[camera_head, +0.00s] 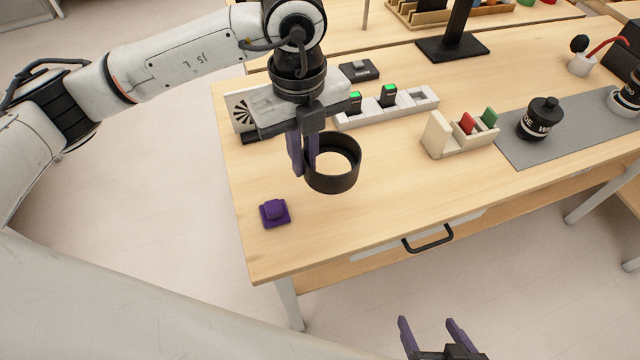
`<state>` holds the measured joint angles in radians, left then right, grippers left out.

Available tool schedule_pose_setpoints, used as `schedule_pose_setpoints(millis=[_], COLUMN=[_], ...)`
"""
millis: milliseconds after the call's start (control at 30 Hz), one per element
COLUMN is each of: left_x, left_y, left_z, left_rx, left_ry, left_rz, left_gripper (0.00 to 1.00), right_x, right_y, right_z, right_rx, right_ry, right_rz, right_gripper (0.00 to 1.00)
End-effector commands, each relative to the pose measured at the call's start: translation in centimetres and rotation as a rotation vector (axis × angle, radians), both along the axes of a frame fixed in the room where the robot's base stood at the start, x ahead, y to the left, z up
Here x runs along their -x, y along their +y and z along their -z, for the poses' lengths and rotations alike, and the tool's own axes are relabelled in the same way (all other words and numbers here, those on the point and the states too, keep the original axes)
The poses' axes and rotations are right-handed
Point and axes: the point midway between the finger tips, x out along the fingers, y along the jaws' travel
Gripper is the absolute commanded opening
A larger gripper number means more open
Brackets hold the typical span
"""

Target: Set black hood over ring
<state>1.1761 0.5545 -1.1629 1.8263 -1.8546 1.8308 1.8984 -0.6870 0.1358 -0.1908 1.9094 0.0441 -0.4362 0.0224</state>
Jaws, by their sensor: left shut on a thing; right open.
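The black hood (333,181) is a short open cylinder, held near the left end of the wooden table. My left gripper (303,160) is shut on its left wall, with purple fingers pointing down. The table top shows through the hood's opening. I cannot tell for certain which thing is the ring. A black lens-like item (540,122) with white lettering stands on the grey mat (520,152), and a similar one with a pale band (626,98) stands at the right edge, partly cut off. My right gripper (434,330) is open and empty at the bottom, in front of the table.
A purple block (274,213) lies at the table's left front. Behind the hood are a white tray with black pieces (385,108) and a dark box (358,71). A cream holder with red and green cards (455,143) stands mid-table. The front middle is clear.

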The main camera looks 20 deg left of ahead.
Motion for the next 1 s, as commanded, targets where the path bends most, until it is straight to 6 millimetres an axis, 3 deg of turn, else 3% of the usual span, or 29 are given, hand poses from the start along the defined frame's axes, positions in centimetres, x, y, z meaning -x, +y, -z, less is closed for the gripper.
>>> schedule_pose_setpoints(millis=[100, 533, 967, 1000], left_x=[0.1, 0.1, 0.0, 0.0], left_y=[0.1, 0.0, 0.0, 0.0], left_z=[2.1, 7.5, 8.4, 8.4], left_rx=[-0.001, 0.000, 0.001, 0.001], left_ry=[0.003, 0.003, -0.001, -0.001], left_rz=[0.000, 0.001, 0.002, 0.002], left_gripper=[0.00, 0.00, 0.00, 0.10], right_x=[0.0, 0.0, 0.0, 0.0], right_y=[0.0, 0.0, 0.0, 0.0], right_z=[-0.2, -0.8, -0.4, -0.3], right_rx=[0.000, 0.000, 0.000, 0.000], right_ry=[0.000, 0.000, 0.000, 0.001], right_rz=[0.000, 0.000, 0.000, 0.000], right_gripper=[0.74, 0.74, 0.74, 0.74])
